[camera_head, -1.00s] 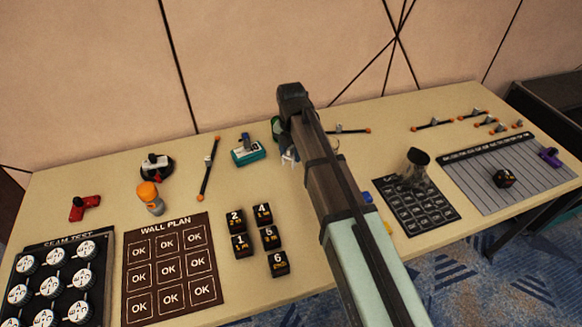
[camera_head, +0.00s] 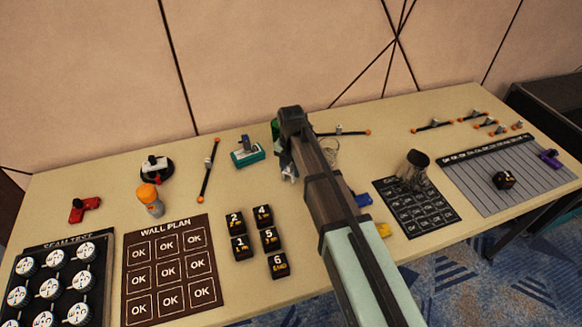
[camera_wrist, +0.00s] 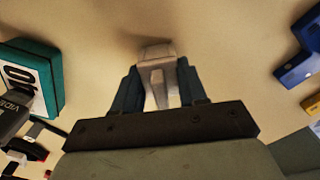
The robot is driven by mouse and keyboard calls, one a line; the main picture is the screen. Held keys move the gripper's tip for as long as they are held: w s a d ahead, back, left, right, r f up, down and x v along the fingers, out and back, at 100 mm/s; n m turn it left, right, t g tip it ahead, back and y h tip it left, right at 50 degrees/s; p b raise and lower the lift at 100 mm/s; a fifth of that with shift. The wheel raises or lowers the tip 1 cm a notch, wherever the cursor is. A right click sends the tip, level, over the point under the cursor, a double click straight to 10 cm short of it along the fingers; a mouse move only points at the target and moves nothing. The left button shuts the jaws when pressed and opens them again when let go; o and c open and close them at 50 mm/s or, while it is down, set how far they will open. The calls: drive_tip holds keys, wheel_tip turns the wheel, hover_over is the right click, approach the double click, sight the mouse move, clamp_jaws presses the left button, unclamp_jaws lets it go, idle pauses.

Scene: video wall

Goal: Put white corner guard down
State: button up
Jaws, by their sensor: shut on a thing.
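The white corner guard (camera_wrist: 156,58) is between the blue fingers of my gripper (camera_wrist: 157,88) in the wrist view, and the fingers are shut on it. Its pale end sticks out beyond the fingertips, against the beige tabletop (camera_wrist: 215,28). A shadow lies beside it on the table; I cannot tell whether it touches the surface. In the head view my gripper (camera_head: 288,174) is low over the back middle of the table, and the guard shows only as a small pale bit below my wrist. My arm hides part of the area behind it.
A teal box (camera_head: 248,157) stands just left of my gripper, and it also shows in the wrist view (camera_wrist: 35,75). A blue block (camera_head: 363,200) and a yellow block (camera_head: 384,230) lie to the right. Numbered black cubes (camera_head: 265,238) stand nearer the front. A black rod (camera_head: 343,133) lies behind.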

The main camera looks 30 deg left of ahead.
drive_tip(key=o, duration=1)
wheel_tip(320, 180, up, 12)
drive_tip(key=shift+r, duration=0.1)
idle(0.5)
